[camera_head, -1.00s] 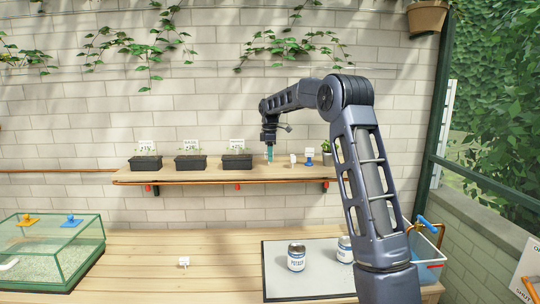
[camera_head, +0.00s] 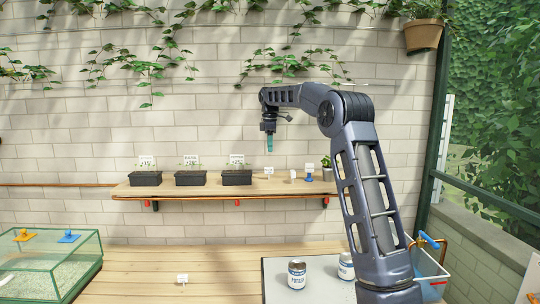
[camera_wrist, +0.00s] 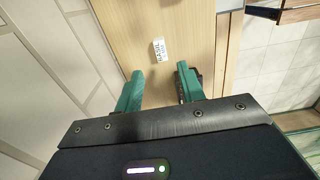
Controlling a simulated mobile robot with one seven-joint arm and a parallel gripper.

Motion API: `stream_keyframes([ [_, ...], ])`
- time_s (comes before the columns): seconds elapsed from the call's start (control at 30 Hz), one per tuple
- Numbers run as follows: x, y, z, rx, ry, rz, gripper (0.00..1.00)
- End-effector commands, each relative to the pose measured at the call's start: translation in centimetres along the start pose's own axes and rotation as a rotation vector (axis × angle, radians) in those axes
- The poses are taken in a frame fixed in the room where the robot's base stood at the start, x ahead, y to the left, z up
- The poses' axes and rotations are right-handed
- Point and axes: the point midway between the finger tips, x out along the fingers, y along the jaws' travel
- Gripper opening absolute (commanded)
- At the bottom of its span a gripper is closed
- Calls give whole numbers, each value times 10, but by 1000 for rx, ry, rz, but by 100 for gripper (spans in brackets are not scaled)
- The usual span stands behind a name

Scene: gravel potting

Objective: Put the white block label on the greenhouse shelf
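My gripper (camera_head: 270,146) hangs fingers-down above the greenhouse shelf (camera_head: 225,191). Its two green fingers are apart with nothing between them; the wrist view shows the gap (camera_wrist: 157,84). A small white label (camera_head: 268,172) stands on the shelf just below the gripper, clear of the fingers. In the wrist view this label (camera_wrist: 159,49) shows dark lettering that looks like BASIL. Another small white block (camera_head: 293,175) stands to its right on the shelf. A further white label (camera_head: 182,279) stands on the table.
Three black planters with signs, the nearest one (camera_head: 237,177), stand on the shelf's left part. A blue item (camera_head: 309,174) and a potted plant (camera_head: 327,169) stand at its right end. Cans (camera_head: 297,274) stand on a grey mat. A glass tank (camera_head: 45,265) is at left.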

Motion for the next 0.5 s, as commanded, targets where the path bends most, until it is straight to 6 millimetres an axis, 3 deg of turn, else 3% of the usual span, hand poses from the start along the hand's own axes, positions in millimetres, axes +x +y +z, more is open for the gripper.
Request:
stream_keyframes([
  [0.3,-11,-4,2,10,-1,3,39],
  [0.5,-26,-37,23,118,-1,36,39],
])
